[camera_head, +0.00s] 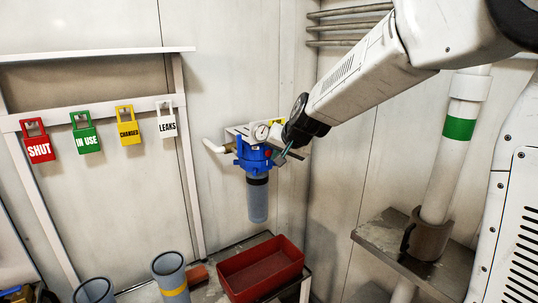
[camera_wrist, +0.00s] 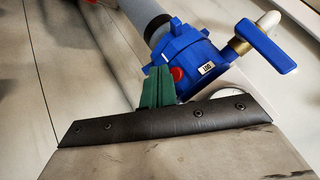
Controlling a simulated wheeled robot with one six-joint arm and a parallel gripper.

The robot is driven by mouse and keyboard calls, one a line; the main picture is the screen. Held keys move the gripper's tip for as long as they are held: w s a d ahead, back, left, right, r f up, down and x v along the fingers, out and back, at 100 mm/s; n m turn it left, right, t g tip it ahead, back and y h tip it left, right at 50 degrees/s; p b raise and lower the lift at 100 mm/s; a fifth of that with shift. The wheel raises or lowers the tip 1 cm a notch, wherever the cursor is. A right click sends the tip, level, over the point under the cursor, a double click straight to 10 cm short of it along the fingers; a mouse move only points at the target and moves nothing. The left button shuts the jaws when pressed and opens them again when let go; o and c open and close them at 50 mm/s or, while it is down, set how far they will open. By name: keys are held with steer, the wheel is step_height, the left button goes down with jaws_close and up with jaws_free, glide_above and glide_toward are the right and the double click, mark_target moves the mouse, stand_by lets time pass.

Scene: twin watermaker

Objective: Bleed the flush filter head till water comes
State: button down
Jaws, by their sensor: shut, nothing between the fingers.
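The blue flush filter head (camera_head: 252,160) is on the wall in the head view, with a grey-blue bowl (camera_head: 258,202) hanging below it. In the wrist view the head (camera_wrist: 188,50) shows a red round button (camera_wrist: 178,75) and a small white label. My gripper (camera_head: 283,154) is at the right side of the head. Its green fingers (camera_wrist: 158,84) are shut and empty. In the wrist view their tips lie beside the red button; I cannot tell whether they touch it. No water shows.
A round gauge (camera_head: 262,132) sits above the head. A blue lever (camera_wrist: 268,46) on a brass fitting is beside it. A red bin (camera_head: 262,268) stands on the bench below. Hanging tags (camera_head: 88,132) are at left, and a white pipe (camera_head: 452,150) at right.

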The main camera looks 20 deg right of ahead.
stand_by(0.8)
steer(key=shift+w+a, duration=0.15)
steer(key=shift+w, duration=0.25)
steer(key=shift+w+a, duration=0.15)
steer(key=shift+w, duration=0.25)
stand_by(0.6)
steer(key=shift+s+d, duration=0.3)
steer(key=shift+s, duration=0.55)
steer(key=s, duration=0.1)
steer(key=s+d, duration=0.1)
steer(key=s, duration=0.2)
steer(key=shift+s+d, duration=0.25)
steer(key=shift+s, duration=0.1)
